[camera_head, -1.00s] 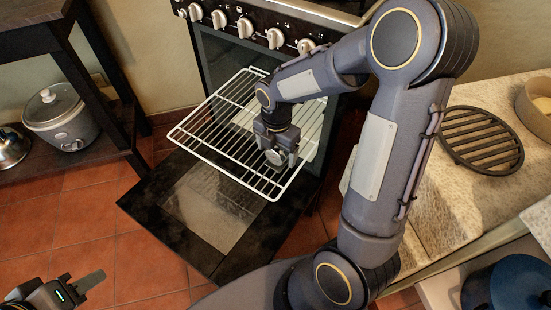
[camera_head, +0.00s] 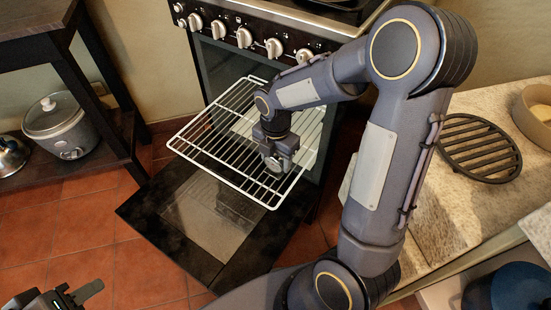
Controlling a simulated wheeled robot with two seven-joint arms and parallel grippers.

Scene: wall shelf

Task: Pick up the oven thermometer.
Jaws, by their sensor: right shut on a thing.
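My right gripper (camera_head: 276,161) points down over the white wire oven rack (camera_head: 209,160), which is pulled out of the oven. It is shut on the oven thermometer (camera_head: 277,165), a small pale round dial that shows only in part at the fingertips. The gripper hides the rest of it, and I cannot tell whether it touches the rack. My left gripper (camera_head: 88,292) is at the bottom left edge, cut off by the frame, with one flat finger showing and nothing visible in it.
The dark oven door (camera_head: 180,222) hangs open below the rack. A stone counter (camera_head: 437,222) at the right bears a round black trivet (camera_head: 478,148) and a tan bowl (camera_head: 527,112). A dark shelf at the left holds a rice cooker (camera_head: 62,127) and a kettle (camera_head: 9,156).

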